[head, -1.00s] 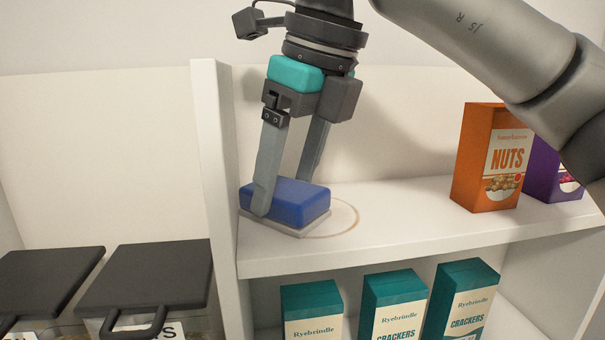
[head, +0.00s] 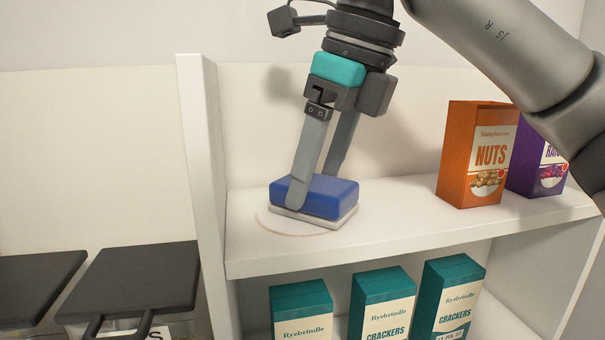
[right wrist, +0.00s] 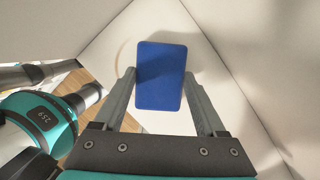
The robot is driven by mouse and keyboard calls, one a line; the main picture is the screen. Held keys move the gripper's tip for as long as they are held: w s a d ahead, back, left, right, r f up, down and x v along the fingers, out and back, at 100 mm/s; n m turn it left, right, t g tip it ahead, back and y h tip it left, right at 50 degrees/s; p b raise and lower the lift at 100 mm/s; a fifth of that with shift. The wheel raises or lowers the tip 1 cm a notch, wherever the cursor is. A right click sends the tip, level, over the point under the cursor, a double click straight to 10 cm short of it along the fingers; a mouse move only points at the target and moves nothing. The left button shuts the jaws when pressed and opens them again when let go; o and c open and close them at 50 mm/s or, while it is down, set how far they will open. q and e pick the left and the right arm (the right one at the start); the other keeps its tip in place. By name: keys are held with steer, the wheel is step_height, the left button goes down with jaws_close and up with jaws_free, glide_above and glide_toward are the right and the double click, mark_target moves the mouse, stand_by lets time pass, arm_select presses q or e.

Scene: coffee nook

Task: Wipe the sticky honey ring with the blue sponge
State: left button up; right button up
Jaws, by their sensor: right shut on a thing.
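The blue sponge (head: 325,196), with a pale pad underneath, is on the upper white shelf in the head view. My right gripper (head: 318,195) is shut on it from above, one finger on its near side and one behind. The sponge also shows between the fingers in the right wrist view (right wrist: 161,78). The honey ring (head: 272,222) is a faint tan circle on the shelf. The sponge covers its right part, and its left arc shows beside the sponge. My left gripper is not in view.
An orange nuts box (head: 472,155) and a purple raisins box (head: 535,165) stand at the shelf's right. A white upright panel (head: 205,150) bounds the left. Several teal cracker boxes (head: 380,302) stand below. Dark-lidded containers (head: 140,280) are at lower left.

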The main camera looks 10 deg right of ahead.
steer(key=shift+d, duration=1.35)
steer(key=shift+s+f+b, duration=0.15)
steer(key=shift+s+b, duration=0.1)
steer(key=shift+b, duration=0.05)
steer(key=shift+s+a, duration=0.15)
steer(key=shift+a, duration=0.55)
steer(key=shift+a+p, duration=0.4)
steer(key=shift+a, duration=0.95)
steer(key=shift+s+a+r+p, duration=0.1)
steer(key=shift+a+r+p, duration=0.1)
steer(key=shift+a, duration=0.75)
steer(key=shift+a+r+p, duration=0.1)
steer(key=shift+a+p, duration=0.1)
steer(key=shift+a, duration=0.7)
steer(key=shift+f, duration=0.2)
steer(key=shift+d+b, duration=0.35)
steer(key=shift+d, duration=0.3)
steer(key=shift+w+d, duration=0.2)
steer(key=shift+d, duration=3.1)
